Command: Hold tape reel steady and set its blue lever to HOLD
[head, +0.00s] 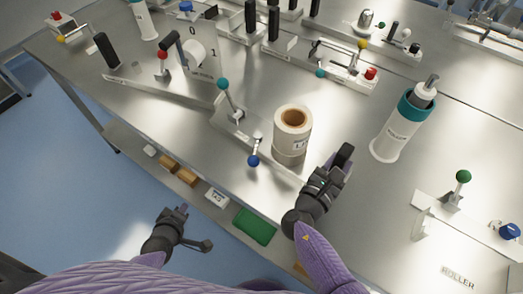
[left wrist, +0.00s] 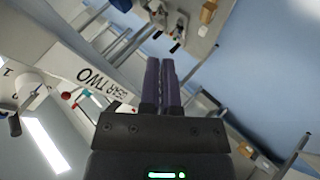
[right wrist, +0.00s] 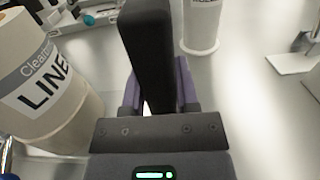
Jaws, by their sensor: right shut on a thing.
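A pale roll with a brown core (head: 293,118), its label reading LINE in the right wrist view (right wrist: 45,85), stands upright on a narrow pale base. Beside it, a lever with a blue ball knob (head: 253,160) points toward the near table edge. A teal-knobbed lever (head: 222,84) is on the same base's far left. No HOLD mark is legible. My right gripper (head: 335,170) is right of the roll, shut on a black upright handle (right wrist: 150,55). My left gripper (head: 182,210) is low, off the near table edge, away from the lever. Its fingers (left wrist: 167,80) are together and empty.
A white bottle with a teal band (head: 400,125) stands right of the right gripper. A green-knobbed lever (head: 463,177) is at far right. A lower shelf holds a TAG card (head: 216,197), brown blocks and a green pad (head: 255,227). More lever stations fill the far table.

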